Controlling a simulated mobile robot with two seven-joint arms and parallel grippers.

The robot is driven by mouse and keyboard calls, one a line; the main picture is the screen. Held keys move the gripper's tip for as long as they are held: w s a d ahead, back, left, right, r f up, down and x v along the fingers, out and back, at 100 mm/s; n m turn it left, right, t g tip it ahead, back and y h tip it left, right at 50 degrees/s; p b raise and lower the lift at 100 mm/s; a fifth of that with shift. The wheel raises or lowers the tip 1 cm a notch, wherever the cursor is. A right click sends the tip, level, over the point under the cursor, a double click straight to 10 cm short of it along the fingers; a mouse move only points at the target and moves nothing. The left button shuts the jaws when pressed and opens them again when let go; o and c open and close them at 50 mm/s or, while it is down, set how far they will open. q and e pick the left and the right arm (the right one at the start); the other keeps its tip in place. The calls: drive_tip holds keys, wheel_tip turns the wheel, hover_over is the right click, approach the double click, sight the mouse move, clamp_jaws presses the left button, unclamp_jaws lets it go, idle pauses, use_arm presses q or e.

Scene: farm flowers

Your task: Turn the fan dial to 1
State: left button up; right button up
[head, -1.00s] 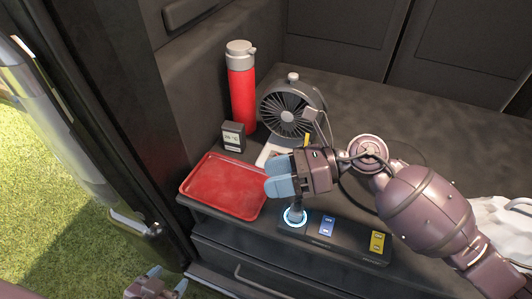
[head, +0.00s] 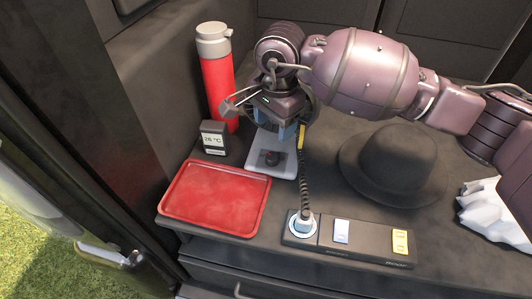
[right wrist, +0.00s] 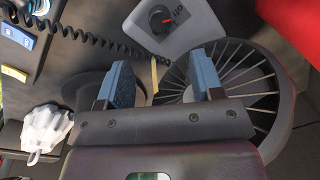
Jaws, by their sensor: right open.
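The fan's pale base (head: 283,165) carries a black dial (head: 270,158) and sits behind the red tray. In the right wrist view the dial (right wrist: 160,18) has a red pointer mark, with small dark markings beside it on the base (right wrist: 188,38); I cannot read them surely. The round fan head (right wrist: 268,85) shows there too; in the head view my right arm mostly hides it. My right gripper (head: 292,134) is open and empty, its blue fingers pointing down just behind and above the dial, apart from it. My left gripper is out of view.
A red tray (head: 215,198), red bottle (head: 219,85) and small thermometer (head: 214,138) stand left. A black hat (head: 388,165) and white cloth (head: 490,210) lie right.

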sight(272, 157)
wheel_tip(272, 157, down, 10)
drive_tip(key=shift+w+a+r+b, duration=0.15)
drive_tip(key=shift+r+b, duration=0.1)
drive_tip(key=shift+b, duration=0.9)
drive_tip(key=shift+f, duration=0.45)
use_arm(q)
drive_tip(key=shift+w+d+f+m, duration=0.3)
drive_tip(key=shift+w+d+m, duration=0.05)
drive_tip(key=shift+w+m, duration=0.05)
use_arm(e)
drive_tip(key=shift+f, duration=0.1)
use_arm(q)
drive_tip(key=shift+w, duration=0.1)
